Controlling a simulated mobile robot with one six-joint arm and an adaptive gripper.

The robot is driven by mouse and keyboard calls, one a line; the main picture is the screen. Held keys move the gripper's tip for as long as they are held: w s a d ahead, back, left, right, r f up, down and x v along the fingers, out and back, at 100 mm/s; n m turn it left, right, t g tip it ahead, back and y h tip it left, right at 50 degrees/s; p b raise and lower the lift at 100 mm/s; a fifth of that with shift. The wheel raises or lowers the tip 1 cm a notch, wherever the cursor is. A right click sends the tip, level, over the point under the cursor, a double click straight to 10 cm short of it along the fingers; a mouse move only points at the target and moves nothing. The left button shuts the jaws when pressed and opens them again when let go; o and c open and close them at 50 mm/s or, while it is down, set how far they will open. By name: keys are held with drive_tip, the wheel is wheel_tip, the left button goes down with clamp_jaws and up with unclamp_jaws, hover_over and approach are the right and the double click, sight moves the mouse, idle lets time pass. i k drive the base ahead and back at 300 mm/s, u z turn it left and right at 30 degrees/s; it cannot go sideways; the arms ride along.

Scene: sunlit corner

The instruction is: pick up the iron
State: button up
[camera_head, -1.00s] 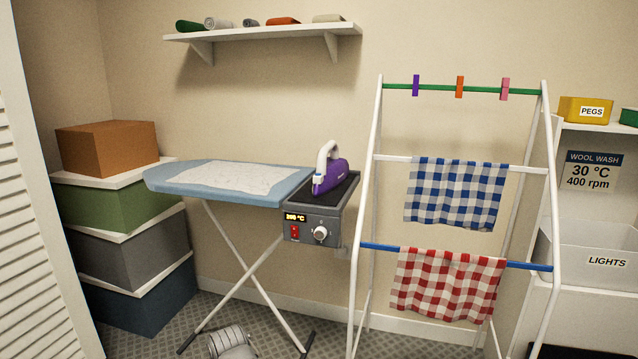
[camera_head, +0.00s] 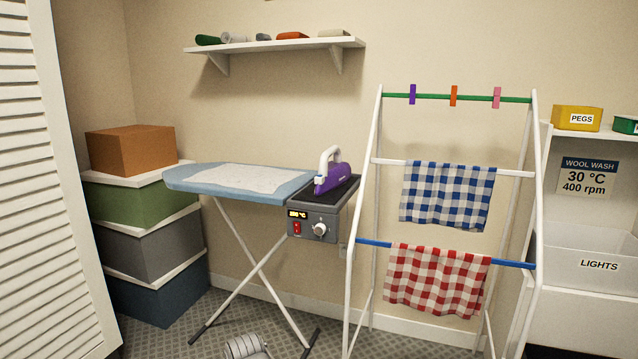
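The iron (camera_head: 333,172) has a purple body and a white handle. It stands on the dark rest (camera_head: 346,192) at the right end of the blue ironing board (camera_head: 190,180). The rest's grey control box (camera_head: 313,227) has a lit display, whose figures are too small to read surely, a red switch and a round knob. A rounded grey piece with ridges (camera_head: 245,346) shows at the bottom edge; it seems to be part of my arm, but I cannot make out fingertips. My gripper is not visible.
A white drying rack (camera_head: 349,290) with blue and red checked cloths stands just right of the iron. Stacked boxes (camera_head: 150,245) stand left of the board. A wall shelf (camera_head: 275,45) hangs above. A louvred door (camera_head: 45,200) fills the left edge. Patterned floor shows below.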

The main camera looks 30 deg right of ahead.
sight(336, 173)
drive_tip(key=z, duration=0.15)
drive_tip(key=i, duration=0.95)
drive_tip(key=u, duration=0.05)
